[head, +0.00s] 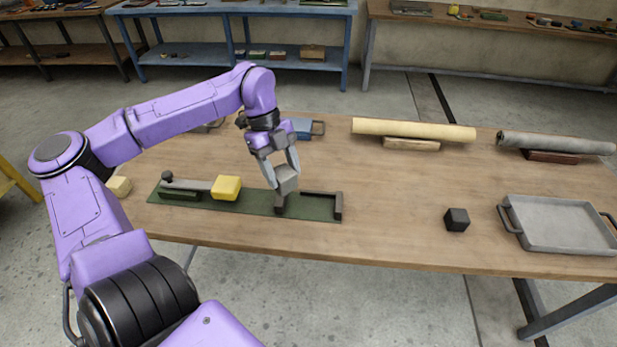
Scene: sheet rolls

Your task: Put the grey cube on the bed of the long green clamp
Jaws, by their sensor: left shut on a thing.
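The long green clamp (250,202) lies on the wooden table at the left, with a flat green bed, a grey bar with a dark knob at its left end and a dark bracket (325,197) at its right end. A yellow block (227,187) sits on it left of the middle. My left gripper (283,176) is shut on the grey cube (287,181), which appears over the bed between the yellow block and the bracket. I cannot tell whether the cube touches the clamp. My right gripper is out of view.
A black cube (457,219) and a grey tray (565,226) stand at the right. A cream roll (413,129) and a grey roll (555,143) lie along the back. A blue thing (303,128) and a pale yellow block (120,186) are near my left arm. The table's middle is clear.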

